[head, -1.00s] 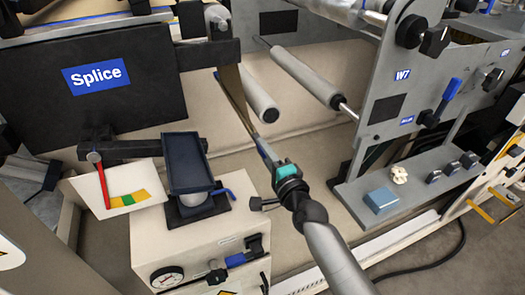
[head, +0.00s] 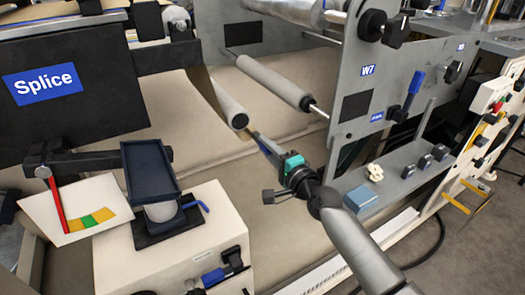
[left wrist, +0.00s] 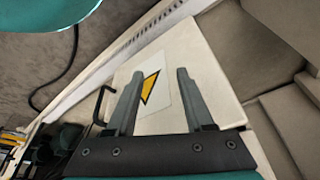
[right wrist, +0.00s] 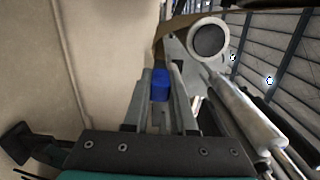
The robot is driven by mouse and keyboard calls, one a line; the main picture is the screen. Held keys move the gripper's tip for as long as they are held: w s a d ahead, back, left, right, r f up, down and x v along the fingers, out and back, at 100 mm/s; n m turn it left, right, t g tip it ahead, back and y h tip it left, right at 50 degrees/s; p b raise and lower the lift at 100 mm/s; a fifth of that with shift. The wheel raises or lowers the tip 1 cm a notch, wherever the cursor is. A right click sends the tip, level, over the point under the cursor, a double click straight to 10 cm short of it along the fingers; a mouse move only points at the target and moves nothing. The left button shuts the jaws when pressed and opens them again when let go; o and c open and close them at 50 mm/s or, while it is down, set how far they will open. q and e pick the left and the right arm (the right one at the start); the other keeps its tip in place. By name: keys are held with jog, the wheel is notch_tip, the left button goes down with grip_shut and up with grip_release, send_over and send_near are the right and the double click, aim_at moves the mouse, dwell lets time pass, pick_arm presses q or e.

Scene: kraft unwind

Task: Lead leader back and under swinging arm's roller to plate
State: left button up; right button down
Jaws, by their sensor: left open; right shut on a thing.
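My right gripper (head: 258,138) is shut on the blue tab (right wrist: 160,85) at the end of the brown leader. It is just below and right of the free end of the near grey roller (head: 228,103). The brown leader (head: 202,88) comes down from beside the Splice panel (head: 85,75) toward this roller; part of it is hidden. In the right wrist view the leader (right wrist: 172,38) shows beyond the fingers, next to a round roller end (right wrist: 208,40). My left gripper (left wrist: 158,82) is open and empty above a cream box with a warning label; it is out of the head view.
A second grey roller (head: 272,82) runs to the grey side frame (head: 375,75). A cream cabinet (head: 165,250) carries a dark tray (head: 150,170) and a gauge card with a red pointer (head: 85,210).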

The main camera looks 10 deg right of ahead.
jog(key=shift+r, duration=0.1)
jog(key=r, duration=0.1)
jog(key=d+r+p, duration=0.1)
jog(key=w+d+r+p, duration=0.1)
jog(key=r, duration=0.1)
jog(key=shift+d, duration=0.25)
notch_tip(320, 180, up, 38)
jog(key=p, duration=3.7)
